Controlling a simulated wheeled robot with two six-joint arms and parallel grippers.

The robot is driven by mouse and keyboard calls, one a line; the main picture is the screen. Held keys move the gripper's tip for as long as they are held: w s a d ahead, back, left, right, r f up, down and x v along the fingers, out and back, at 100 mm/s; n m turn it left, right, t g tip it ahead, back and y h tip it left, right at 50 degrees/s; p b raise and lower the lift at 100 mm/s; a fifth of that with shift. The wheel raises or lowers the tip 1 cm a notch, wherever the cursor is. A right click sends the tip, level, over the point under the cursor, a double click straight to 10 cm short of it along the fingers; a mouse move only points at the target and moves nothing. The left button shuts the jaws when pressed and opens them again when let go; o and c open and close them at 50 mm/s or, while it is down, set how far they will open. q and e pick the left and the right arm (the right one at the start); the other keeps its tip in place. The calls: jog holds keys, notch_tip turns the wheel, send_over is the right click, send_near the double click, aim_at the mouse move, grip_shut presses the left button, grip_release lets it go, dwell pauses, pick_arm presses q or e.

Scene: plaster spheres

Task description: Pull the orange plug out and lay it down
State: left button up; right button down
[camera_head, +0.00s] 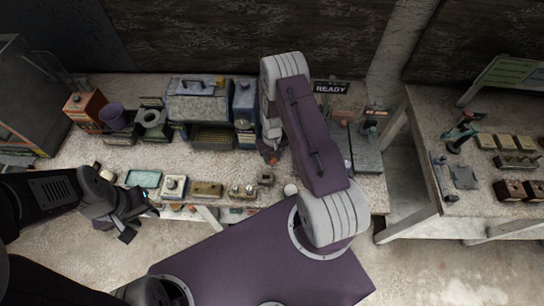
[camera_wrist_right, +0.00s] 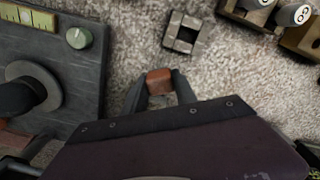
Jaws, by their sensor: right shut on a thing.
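The orange plug (camera_wrist_right: 160,82) shows in the right wrist view as a small orange-brown block. My right gripper (camera_wrist_right: 162,92) is shut on it, with one dark finger on each side. In the head view my right gripper (camera_head: 271,158) is at the middle of the bench, mostly hidden by its own arm, with a bit of orange at its tip. A grey square block with a dark square opening (camera_wrist_right: 172,42) lies apart from the plug, just above it in the wrist picture. My left gripper (camera_head: 138,220) is at the bench's front left edge; its fingers look apart and empty.
A dark panel with a green knob (camera_wrist_right: 79,38) and a round black post lies left of the plug in the wrist view. Several small devices, such as a brass-coloured box (camera_head: 207,189), line the bench front. A blue-grey toolbox (camera_head: 198,103) stands behind.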

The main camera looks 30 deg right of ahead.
jog(key=shift+f+b, duration=0.7)
jog(key=c, duration=0.9)
grip_release()
jog(key=shift+r, duration=0.15)
jog(key=shift+r+p, duration=1.5)
jog(key=shift+r, duration=0.4)
